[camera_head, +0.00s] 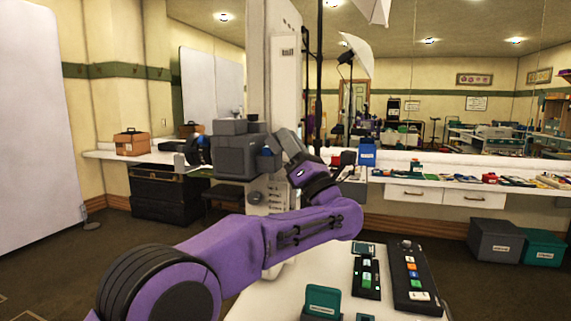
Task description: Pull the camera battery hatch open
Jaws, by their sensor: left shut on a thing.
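The camera is a dark grey boxy body (235,158) with a smaller block on top, in the middle of the head view. It is mounted in front of a pale upright panel. My left gripper (271,158) is at the camera's right side, at the end of the purple arm. It is shut on a small dark blue-grey part there, which looks like the battery hatch. The fingers and wrist hide most of this part, so I cannot tell how far the hatch stands from the body. My right gripper is out of view.
A white table (300,283) in front carries a black button panel (411,277), a smaller control strip (367,275) and a green box (322,302). A white counter with drawers (440,194) runs behind. Grey (496,240) and green bins (543,247) stand on the floor at right.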

